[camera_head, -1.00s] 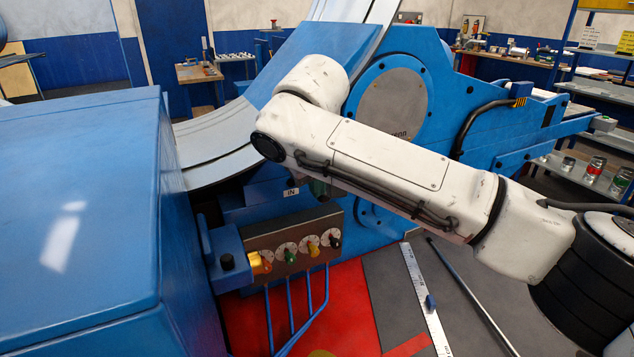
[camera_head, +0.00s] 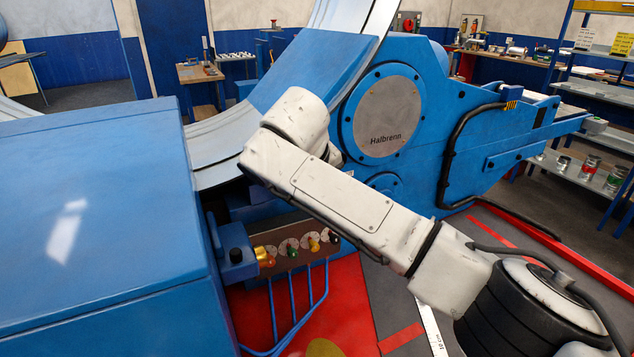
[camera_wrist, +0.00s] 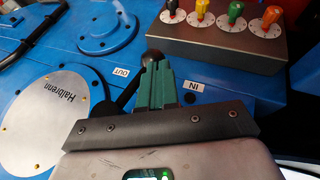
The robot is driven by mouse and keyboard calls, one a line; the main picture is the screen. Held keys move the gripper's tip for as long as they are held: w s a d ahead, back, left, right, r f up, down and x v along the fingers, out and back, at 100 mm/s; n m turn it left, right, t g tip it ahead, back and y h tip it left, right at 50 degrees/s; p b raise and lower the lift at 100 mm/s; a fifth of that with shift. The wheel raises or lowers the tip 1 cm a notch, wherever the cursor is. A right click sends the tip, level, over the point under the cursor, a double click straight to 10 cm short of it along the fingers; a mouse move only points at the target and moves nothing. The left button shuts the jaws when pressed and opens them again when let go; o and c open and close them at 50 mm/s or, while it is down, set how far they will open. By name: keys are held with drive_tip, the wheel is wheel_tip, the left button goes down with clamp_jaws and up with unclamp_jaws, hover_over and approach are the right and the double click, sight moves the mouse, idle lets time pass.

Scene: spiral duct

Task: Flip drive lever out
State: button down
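The drive lever shows in the wrist view as a black ball knob (camera_wrist: 152,57) on a dark shaft (camera_wrist: 127,95) that slants down to the left. Its knob lies between the OUT label (camera_wrist: 121,72) on the left and the IN label (camera_wrist: 193,86) on the right. My gripper (camera_wrist: 157,68) has green fingers that look shut together. Their tips are right at the knob, and the shaft passes on their left side. Whether they touch the lever is not clear. In the head view my arm hides the gripper and the lever.
A control box (camera_head: 297,249) with several coloured knobs stands beside the lever area; it also shows in the wrist view (camera_wrist: 220,35). A large blue housing (camera_head: 95,220) fills the left. A round Halbrenn cover (camera_head: 388,117) is on the blue machine behind my arm.

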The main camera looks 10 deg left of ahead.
drive_tip(key=d+f+t+h+b, duration=0.1)
drive_tip(key=w+d+f+n+t+h, duration=0.1)
drive_tip(key=t+h, duration=0.1)
drive_tip(key=shift+w+f+h+b, duration=0.1)
drive_tip(key=shift+w+h+b, duration=0.1)
drive_tip(key=shift+h+b, duration=0.15)
drive_tip(key=shift+w+d+n+t+h+b, duration=0.25)
drive_tip(key=shift+w+d+t+h+b, duration=0.15)
drive_tip(key=shift+d+t+h+b, duration=0.2)
drive_tip(key=shift+w+d+n+t+h+b, duration=0.25)
drive_tip(key=shift+w+d+t+h+b, duration=0.1)
drive_tip(key=shift+d+t+h+b, duration=0.25)
idle(0.3)
